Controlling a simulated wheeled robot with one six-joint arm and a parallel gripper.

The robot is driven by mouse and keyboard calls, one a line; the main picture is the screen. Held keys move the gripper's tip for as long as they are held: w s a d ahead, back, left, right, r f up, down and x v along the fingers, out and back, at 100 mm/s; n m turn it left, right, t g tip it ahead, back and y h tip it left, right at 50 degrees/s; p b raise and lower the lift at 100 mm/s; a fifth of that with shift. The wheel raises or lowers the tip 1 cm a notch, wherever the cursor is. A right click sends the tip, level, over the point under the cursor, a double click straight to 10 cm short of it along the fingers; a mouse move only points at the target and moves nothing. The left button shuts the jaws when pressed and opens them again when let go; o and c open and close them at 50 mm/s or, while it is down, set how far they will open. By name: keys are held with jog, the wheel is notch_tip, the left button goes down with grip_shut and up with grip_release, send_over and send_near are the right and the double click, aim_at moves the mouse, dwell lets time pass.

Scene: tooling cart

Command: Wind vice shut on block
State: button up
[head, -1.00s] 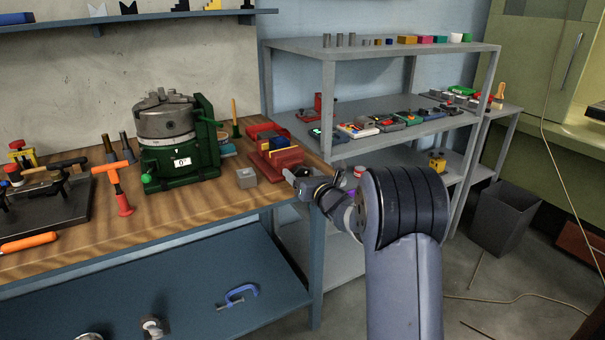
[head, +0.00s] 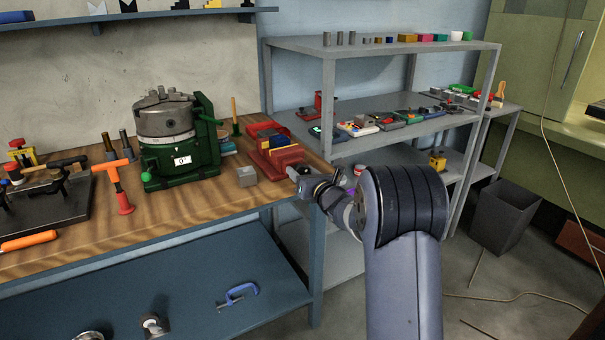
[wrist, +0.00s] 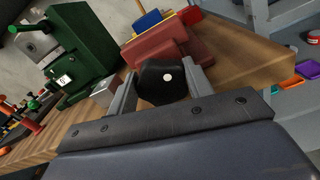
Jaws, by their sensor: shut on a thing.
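The red vice (head: 283,158) sits near the right end of the wooden bench. A blue block (head: 266,134) shows at its jaws beside a thin yellow strip; whether both jaws touch it I cannot tell. In the wrist view the red vice (wrist: 172,50) is just ahead, with the blue block (wrist: 147,20) behind its near part. My gripper (head: 296,173) is at the vice's near right end. In the wrist view its two fingers are shut on a round black knob (wrist: 155,88) with a white dot, in front of the vice. The knob hides the screw behind it.
A small grey block (head: 246,176) lies on the bench left of the vice. A green rotary table with a chuck (head: 180,158) stands farther left. A grey shelf unit (head: 405,131) stands to the right. The bench's front edge runs close under my gripper.

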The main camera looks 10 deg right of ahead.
jog(key=shift+b, duration=0.3)
jog(key=shift+f+m+b, duration=0.15)
jog(key=shift+m+b, duration=0.7)
jog(key=shift+m, duration=0.25)
jog(key=m+b, duration=0.1)
jog(key=m, duration=0.1)
jog(key=shift+d+m, duration=0.15)
jog(key=shift+m, duration=0.15)
jog(key=m+b, duration=0.1)
jog(key=m, duration=0.2)
jog(key=shift+w+m, duration=0.1)
jog(key=shift+m, duration=0.3)
jog(key=m, duration=0.3)
jog(key=shift+d+f+m, duration=0.1)
jog(key=shift+m, duration=0.2)
jog(key=m+p, duration=0.1)
jog(key=m, duration=0.3)
jog(key=shift+f+m, duration=0.15)
jog(key=shift+m, duration=0.15)
jog(key=m+p, duration=0.1)
jog(key=m, duration=0.2)
jog(key=shift+f+m, duration=0.15)
jog(key=shift+m, duration=0.15)
jog(key=shift+f+m, duration=0.15)
jog(key=shift+m, duration=0.55)
